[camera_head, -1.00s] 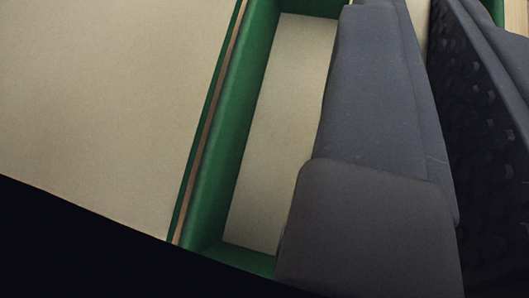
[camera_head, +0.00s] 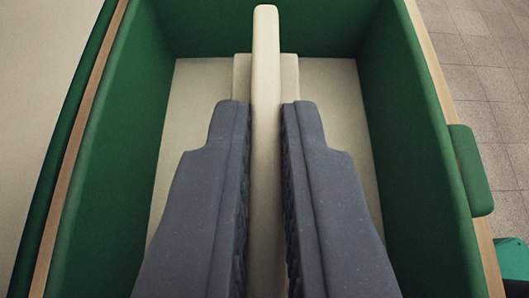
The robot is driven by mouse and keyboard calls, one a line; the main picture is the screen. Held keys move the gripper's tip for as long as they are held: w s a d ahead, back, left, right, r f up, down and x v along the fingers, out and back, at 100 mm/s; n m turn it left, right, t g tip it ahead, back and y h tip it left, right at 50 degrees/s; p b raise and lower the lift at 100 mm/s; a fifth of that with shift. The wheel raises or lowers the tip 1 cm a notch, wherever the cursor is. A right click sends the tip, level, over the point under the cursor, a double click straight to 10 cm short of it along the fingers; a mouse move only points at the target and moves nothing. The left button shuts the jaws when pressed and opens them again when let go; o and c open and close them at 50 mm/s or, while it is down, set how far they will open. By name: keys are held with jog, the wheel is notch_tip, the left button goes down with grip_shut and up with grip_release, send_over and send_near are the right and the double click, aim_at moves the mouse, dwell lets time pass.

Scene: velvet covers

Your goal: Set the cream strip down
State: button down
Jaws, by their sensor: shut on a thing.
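The cream strip (camera_head: 265,45) is long and narrow. It stands out between the two grey-blue fingers of my gripper (camera_head: 264,104), running along them and past their tips. The dark, textured inner pads face it from both sides. My gripper is shut on the strip, over a green-lined box. A wider cream piece (camera_head: 241,76) shows on both sides of the strip just past the fingertips; I cannot tell whether it is part of the strip or a separate block. The fingers hide the strip's near sides. I cannot tell whether its lower side touches the box floor.
The box has green walls (camera_head: 418,150), a wooden rim (camera_head: 85,125) and a pale floor (camera_head: 335,95), bare on both sides of the fingers. A green tab (camera_head: 470,170) sits on the right rim. Grey floor tiles (camera_head: 485,65) and a teal object (camera_head: 512,262) lie outside on the right.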

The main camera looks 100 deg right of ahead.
jog(key=shift+f, duration=0.2)
jog(key=c, duration=1.5)
grip_release()
jog(key=shift+c, duration=0.2)
jog(key=shift+r, duration=0.4)
jog(key=p+v, duration=0.1)
jog(key=v, duration=1.1)
jog(key=shift+r, duration=0.15)
